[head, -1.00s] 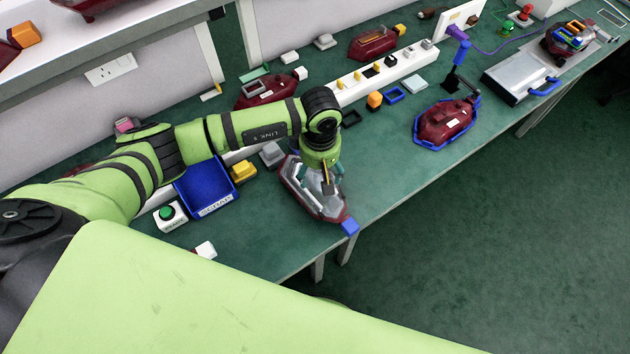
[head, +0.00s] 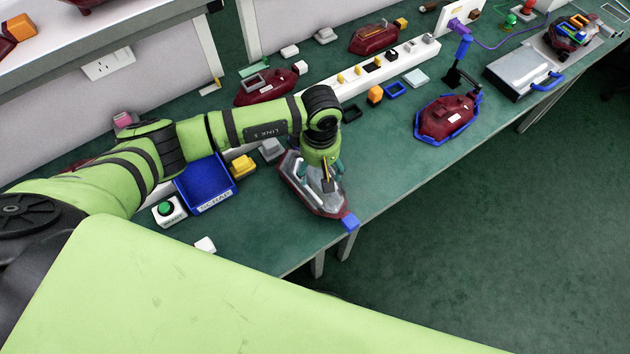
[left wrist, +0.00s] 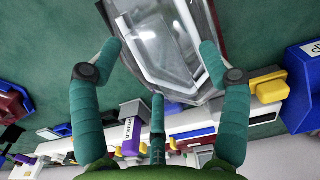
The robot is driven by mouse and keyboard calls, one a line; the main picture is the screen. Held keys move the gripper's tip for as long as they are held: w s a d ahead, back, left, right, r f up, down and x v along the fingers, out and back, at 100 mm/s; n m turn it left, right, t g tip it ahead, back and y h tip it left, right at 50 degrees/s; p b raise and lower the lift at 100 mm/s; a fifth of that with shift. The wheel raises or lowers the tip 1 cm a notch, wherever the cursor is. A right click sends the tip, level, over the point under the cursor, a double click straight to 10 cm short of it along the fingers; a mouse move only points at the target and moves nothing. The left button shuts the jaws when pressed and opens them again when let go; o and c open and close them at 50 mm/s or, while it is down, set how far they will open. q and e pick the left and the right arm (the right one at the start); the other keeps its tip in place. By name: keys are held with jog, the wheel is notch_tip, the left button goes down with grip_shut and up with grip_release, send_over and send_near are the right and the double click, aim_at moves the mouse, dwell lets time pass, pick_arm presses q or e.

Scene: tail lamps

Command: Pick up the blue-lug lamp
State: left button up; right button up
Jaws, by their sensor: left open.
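The blue-lug lamp (head: 298,190) lies near the front edge of the bench, dark red with a clear and grey lens. Its blue lug (head: 349,221) points to the front right. My left gripper (head: 322,184) is right over the lamp, pointing down. The blue lug is not visible in the wrist view. My right gripper is not in view.
A blue bin (head: 205,185), yellow block (head: 242,166), grey block (head: 271,150) and green-button box (head: 168,211) stand left of the lamp. Another red lamp (head: 447,117) sits in a blue frame to the right. A white strip (head: 385,66) runs behind.

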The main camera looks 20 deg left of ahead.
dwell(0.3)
pick_arm(q)
grip_shut()
